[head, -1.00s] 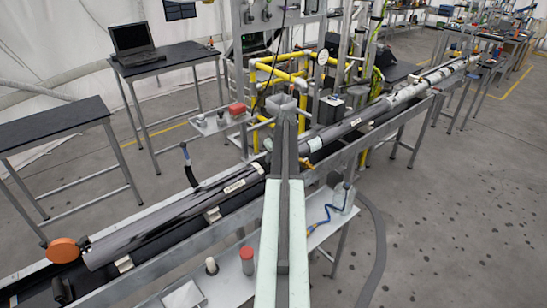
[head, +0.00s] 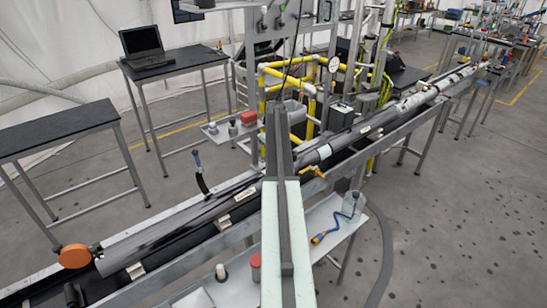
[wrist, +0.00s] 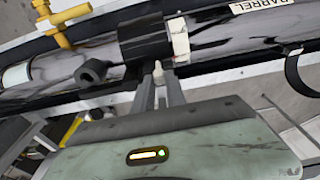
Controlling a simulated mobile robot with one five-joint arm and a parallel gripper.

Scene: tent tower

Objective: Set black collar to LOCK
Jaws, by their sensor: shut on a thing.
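The black collar (wrist: 145,40) sits around the dark tube in the upper middle of the wrist view, with a pale ring (wrist: 180,38) against its right side. A short black knob (wrist: 92,70) is at the collar's lower left. My gripper (wrist: 159,78) is just below the collar, its two grey fingers close around a small pale peg (wrist: 158,68) at the collar's lower edge. The fingertips are at or very near the collar. I cannot read any LOCK mark. In the head view, my own arm hides the collar and the fingers.
A yellow fitting (wrist: 65,25) is on the tube left of the collar, and a BARREL label (wrist: 262,5) is to the right. In the head view, a blue-topped lever (head: 200,172) rises beside the tube, and an orange disc (head: 75,256) is at its near end. Open floor (head: 450,240) lies right.

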